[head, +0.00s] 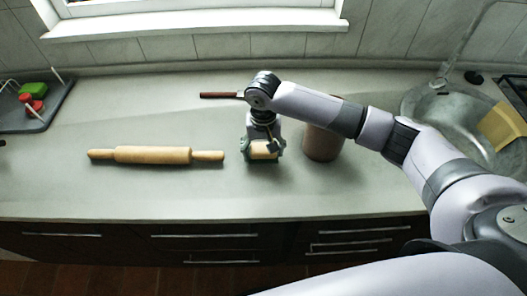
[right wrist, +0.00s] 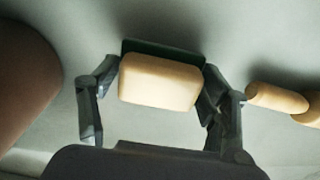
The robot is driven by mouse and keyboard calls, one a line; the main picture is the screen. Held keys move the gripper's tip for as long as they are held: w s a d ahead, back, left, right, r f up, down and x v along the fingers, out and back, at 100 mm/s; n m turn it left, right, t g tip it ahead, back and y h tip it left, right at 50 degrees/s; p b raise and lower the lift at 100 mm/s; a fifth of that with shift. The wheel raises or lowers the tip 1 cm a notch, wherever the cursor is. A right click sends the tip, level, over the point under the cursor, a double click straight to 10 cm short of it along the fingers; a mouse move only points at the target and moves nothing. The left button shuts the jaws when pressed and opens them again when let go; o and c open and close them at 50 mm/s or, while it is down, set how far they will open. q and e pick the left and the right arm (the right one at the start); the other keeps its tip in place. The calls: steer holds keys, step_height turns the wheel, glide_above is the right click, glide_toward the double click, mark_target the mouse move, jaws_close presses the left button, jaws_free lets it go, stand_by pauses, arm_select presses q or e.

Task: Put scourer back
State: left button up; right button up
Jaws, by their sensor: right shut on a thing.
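The scourer (head: 263,150), a cream block with a dark green layer, is between the fingers of my right gripper (head: 264,153). It also shows in the right wrist view (right wrist: 160,82), with the gripper's fingers (right wrist: 160,95) on either side of it. The gripper is shut on it, pointing down over the middle of the counter. I cannot tell whether the scourer touches the counter or is slightly raised. My left gripper is not seen.
A rolling pin (head: 153,155) lies left of the gripper. A brown pot (head: 322,145) stands close on the right, partly behind my arm. A dark tray (head: 48,113) with red and green items is far left. A sink (head: 440,105) is at the right. The front middle counter is clear.

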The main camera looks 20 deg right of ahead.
mark_target(264, 148)
steer(key=shift+f, duration=0.8)
steer(key=shift+f, duration=0.1)
steer(key=o, duration=1)
step_height(264, 148, up, 12)
steer(key=shift+r+b, duration=0.15)
steer(key=shift+b, duration=0.75)
